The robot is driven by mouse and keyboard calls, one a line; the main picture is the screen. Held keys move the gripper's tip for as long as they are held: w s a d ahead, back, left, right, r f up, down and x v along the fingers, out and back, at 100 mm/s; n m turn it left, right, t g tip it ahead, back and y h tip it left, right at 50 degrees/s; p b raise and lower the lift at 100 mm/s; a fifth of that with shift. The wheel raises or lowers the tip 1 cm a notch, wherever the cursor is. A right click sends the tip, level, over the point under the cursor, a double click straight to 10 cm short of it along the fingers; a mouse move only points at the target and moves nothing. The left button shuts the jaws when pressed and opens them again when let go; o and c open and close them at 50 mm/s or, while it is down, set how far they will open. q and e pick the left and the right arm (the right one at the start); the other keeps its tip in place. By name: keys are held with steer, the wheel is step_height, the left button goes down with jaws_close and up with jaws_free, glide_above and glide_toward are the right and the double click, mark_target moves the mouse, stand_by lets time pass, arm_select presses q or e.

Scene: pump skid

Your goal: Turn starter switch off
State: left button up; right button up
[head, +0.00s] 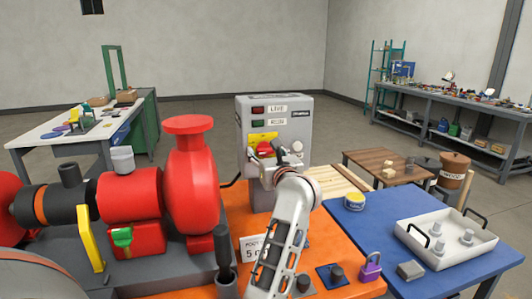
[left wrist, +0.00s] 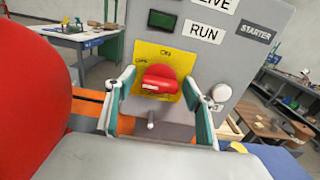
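The grey starter box (head: 276,110) stands upright behind the orange skid, with LIVE and RUN labels on its front. Its red rotary switch (left wrist: 158,80) sits on a yellow plate (left wrist: 142,50) marked ON at the top; a smaller label at the plate's left is hard to read. The switch's grip bar lies roughly level, with a pale mark on its left part. My left gripper (head: 268,160) is in front of the switch. In the left wrist view its open fingers (left wrist: 158,78) show on both sides of the switch, with gaps. My right gripper is not in view.
The large red pump (head: 191,185) stands close at the left of the box. A grey-white round knob (left wrist: 222,92) projects right of the switch. A blue table (head: 380,230) with a white tray (head: 450,258) and a purple padlock (head: 371,268) is at the right.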

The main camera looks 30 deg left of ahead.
mark_target(263, 116)
arm_select(q)
steer(key=shift+r, duration=0.1)
step_height(263, 116, up, 10)
steer(key=shift+f, duration=0.1)
stand_by(0.5)
stand_by(0.5)
